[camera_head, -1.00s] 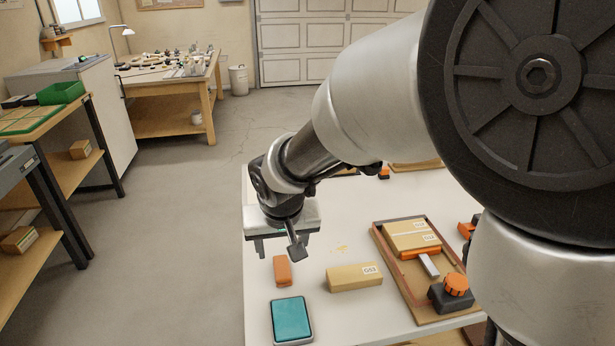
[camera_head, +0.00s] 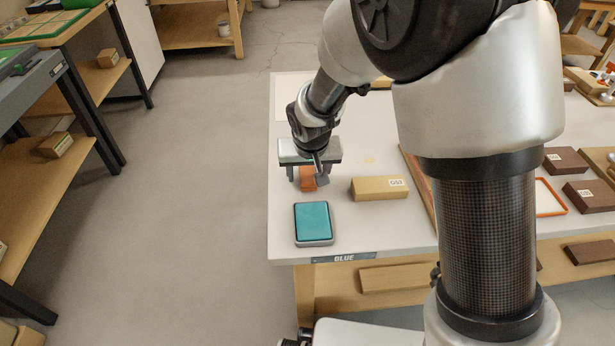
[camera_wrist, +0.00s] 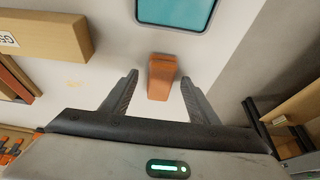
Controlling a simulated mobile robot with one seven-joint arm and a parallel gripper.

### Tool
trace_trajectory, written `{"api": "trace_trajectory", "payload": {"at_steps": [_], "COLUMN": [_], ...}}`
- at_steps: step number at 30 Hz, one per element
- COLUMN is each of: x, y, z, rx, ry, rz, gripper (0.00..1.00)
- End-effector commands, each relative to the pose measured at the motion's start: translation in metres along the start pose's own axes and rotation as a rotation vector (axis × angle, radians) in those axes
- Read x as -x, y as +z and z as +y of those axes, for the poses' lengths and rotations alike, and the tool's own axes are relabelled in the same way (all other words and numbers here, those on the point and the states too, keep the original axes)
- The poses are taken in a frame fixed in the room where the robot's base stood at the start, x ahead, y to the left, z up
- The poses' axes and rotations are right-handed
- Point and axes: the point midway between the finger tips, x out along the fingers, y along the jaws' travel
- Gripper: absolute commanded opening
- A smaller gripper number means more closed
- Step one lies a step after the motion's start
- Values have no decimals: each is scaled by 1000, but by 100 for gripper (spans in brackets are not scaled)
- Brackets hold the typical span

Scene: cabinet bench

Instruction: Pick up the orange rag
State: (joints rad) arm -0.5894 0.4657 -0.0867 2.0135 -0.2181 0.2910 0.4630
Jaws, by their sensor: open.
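The orange rag (camera_head: 308,180) is a small folded orange block on the white table, between the teal pad and my gripper. It also shows in the wrist view (camera_wrist: 161,77), lying ahead of and between the two fingertips. My gripper (camera_head: 306,177) is open and points down at the rag in the head view, partly covering it. In the wrist view my gripper (camera_wrist: 159,85) has its fingers spread with one on each side of the rag, and a gap shows on both sides. I cannot tell the exact height of the fingertips above the table.
A teal pad in a grey tray (camera_head: 313,222) lies near the table's front edge. A tan block marked GS3 (camera_head: 379,188) lies right of the rag. The white table (camera_head: 375,235) ends just left of the rag. Brown blocks (camera_head: 565,160) lie far right.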

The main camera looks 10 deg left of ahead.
Motion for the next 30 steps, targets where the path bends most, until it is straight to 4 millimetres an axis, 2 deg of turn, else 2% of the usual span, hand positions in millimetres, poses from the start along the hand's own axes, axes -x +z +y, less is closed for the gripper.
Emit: {"api": "trace_trajectory", "payload": {"at_steps": [6,8,14,15,23,26,30], "x": [-1,-1,-1,-1,4,16,43], "y": [0,0,0,0,-2,-8,-19], "z": [0,0,0,0,0,0,-1], "rx": [0,0,0,0,0,-1,-2], "ry": [0,0,0,0,-1,-2,-2], "rz": [0,0,0,0,2,5,4], "gripper": [55,46,12,11,11,11,11]}}
